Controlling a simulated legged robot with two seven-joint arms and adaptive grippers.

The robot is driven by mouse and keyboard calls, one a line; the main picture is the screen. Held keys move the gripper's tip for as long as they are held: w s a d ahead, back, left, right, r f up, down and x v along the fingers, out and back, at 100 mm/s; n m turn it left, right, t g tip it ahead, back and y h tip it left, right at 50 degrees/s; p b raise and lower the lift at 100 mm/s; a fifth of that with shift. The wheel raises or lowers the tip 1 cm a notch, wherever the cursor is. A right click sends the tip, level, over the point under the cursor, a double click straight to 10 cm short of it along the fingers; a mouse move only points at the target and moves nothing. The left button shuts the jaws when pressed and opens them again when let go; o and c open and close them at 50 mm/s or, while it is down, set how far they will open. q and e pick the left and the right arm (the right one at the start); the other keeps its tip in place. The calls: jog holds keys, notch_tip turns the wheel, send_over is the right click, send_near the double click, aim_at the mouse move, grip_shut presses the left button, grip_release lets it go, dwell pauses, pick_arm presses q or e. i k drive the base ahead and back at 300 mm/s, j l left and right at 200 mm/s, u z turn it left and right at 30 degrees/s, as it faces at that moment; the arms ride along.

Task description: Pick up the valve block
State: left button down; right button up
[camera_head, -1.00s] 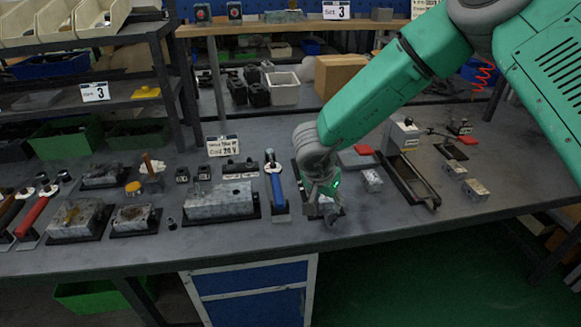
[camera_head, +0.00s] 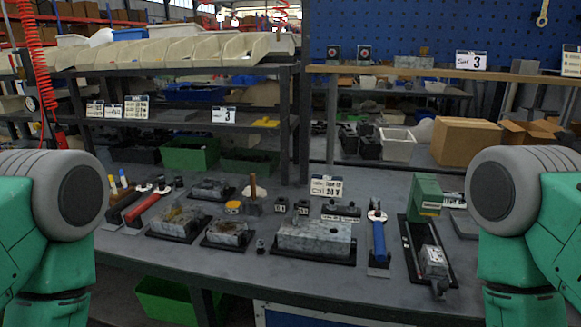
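Several grey metal blocks lie on black trays on the workbench, and I cannot tell for sure which is the valve block. The largest, a long block (camera_head: 315,237), sits at the middle front. Two shorter blocks, a worn one (camera_head: 179,220) and a smaller one (camera_head: 229,233), stand to its left, with another block (camera_head: 210,188) behind them. A small block (camera_head: 433,261) sits at the near end of a long black tray on the right, below a green upright part. Only green and grey links of my arms show at both sides. Neither gripper is in view.
A blue-handled tool (camera_head: 378,236) stands between the long block and the right tray. Red-handled tools (camera_head: 150,205) lie at the left. A label card (camera_head: 326,187) stands behind the long block. A shelf with bins (camera_head: 190,52) and cardboard boxes (camera_head: 464,141) are behind.

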aim_at(434, 263)
jog(key=j+z, duration=0.3)
jog(key=z, duration=0.2)
jog(key=i+j+z, duration=0.1)
jog(key=j+z, duration=0.2)
jog(key=z, duration=0.15)
jog(key=j+z, duration=0.3)
jog(key=z, duration=0.2)
jog(key=l, duration=0.15)
jog(key=i+u, duration=0.05)
